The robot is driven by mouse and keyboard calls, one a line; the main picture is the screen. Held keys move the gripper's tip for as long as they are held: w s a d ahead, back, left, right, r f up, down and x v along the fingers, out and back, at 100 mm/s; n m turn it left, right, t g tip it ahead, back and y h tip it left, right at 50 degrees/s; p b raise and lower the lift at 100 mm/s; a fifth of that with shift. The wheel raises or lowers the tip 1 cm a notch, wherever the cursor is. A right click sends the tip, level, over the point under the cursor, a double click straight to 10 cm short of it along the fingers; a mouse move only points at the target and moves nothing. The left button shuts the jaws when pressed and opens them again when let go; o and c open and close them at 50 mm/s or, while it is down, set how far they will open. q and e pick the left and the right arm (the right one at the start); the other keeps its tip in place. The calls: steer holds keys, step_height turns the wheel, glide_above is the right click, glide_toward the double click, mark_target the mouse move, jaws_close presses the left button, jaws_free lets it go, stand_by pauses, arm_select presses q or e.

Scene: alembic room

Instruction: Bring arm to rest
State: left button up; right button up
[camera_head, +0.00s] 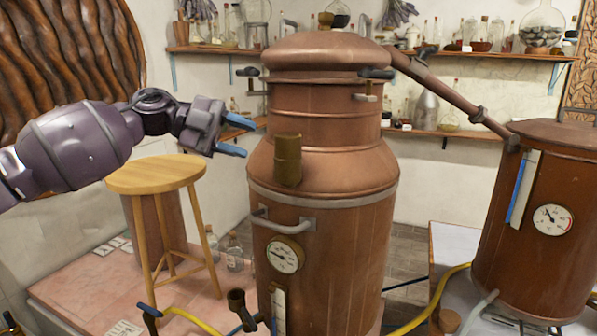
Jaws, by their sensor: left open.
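My left gripper (238,137) is at the end of the purple-grey arm that comes in from the left. Its two blue-tipped fingers are apart, with nothing between them. It is in the air above the round wooden stool (155,174) and left of the large copper still (325,225). In the picture the fingertips come close to the still's left side; I cannot tell the exact gap in depth. My right gripper is not in view.
A second copper vessel (530,225) with a gauge stands at right, joined by a slanting pipe (445,90). Shelves (480,54) with glass bottles line the back wall. Several bottles stand behind the stool on a pinkish platform (90,278). Yellow hoses (425,310) run near the front.

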arm_select(q)
steer(key=s+a+f+n+t+y, duration=0.1)
steer(key=s+a+f+n+t, duration=0.1)
steer(key=a+f+n+t, duration=0.6)
steer(key=s+a+f+n+t+y, duration=0.15)
steer(key=a+f, duration=0.35)
steer(key=f, duration=0.8)
steer(key=s+a+f+n+t+y, duration=0.1)
steer(key=s+a+f+n+t, duration=0.1)
steer(key=a+f+n+t, duration=0.6)
steer(key=s+a+f+n+g+y, duration=0.1)
steer(key=s+a+f+g+y, duration=0.1)
steer(key=s+a+f+y, duration=0.45)
steer(key=s+a+f+n+g+y, duration=0.15)
steer(key=s+a+f, duration=0.25)
steer(key=s+f, duration=0.5)
steer(key=s+a+f+n+g+y, duration=0.1)
steer(key=s+a+f+g+y, duration=0.35)
steer(key=s, duration=0.55)
steer(key=d+f+n+t, duration=0.1)
steer(key=d+f+n, duration=0.2)
steer(key=d, duration=0.6)
steer(key=d+f+n+t+h, duration=0.1)
steer(key=d+f+n+t, duration=0.1)
steer(key=d+n, duration=0.3)
steer(key=d+f, duration=0.1)
steer(key=d, duration=0.3)
steer(key=shift+d+n, duration=0.3)
steer(key=shift+d, duration=0.1)
